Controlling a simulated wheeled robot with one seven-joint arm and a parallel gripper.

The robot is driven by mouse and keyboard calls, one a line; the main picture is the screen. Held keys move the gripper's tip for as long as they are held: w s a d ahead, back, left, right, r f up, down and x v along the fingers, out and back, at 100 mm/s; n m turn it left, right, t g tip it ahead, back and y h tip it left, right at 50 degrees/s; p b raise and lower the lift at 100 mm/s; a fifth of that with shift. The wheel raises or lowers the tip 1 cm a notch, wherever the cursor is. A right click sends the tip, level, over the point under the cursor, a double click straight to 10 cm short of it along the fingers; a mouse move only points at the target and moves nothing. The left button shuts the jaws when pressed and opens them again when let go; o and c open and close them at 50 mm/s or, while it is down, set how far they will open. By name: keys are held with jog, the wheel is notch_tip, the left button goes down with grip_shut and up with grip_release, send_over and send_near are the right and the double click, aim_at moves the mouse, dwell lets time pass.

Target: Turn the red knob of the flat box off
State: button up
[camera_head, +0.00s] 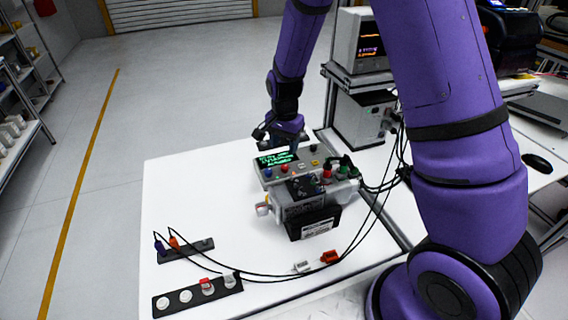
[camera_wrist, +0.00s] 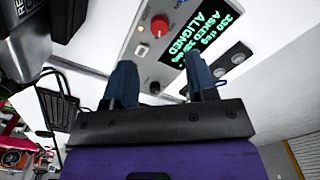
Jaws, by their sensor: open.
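The flat box is a light grey panel with a lit green display; it lies on the white table in the head view (camera_head: 275,161) and fills the upper middle of the wrist view (camera_wrist: 128,66). Its round red knob (camera_wrist: 160,26) stands beside the display (camera_wrist: 200,38) in the wrist view. In the head view I cannot tell for sure which small red spot is this knob. In the head view my gripper (camera_head: 286,130) is just behind the flat box.
A grey unit with a black block (camera_head: 314,223) stands in front of the flat box. Black cables (camera_head: 365,225) loop from its right across the table. Dark strips with knobs and plugs (camera_head: 197,296) lie front left. The table's left part is clear.

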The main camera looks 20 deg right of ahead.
aim_at(285, 166)
notch_tip(285, 166, down, 8)
jog(key=shift+f, duration=0.15)
jog(key=shift+c, duration=0.3)
jog(key=c, duration=0.9)
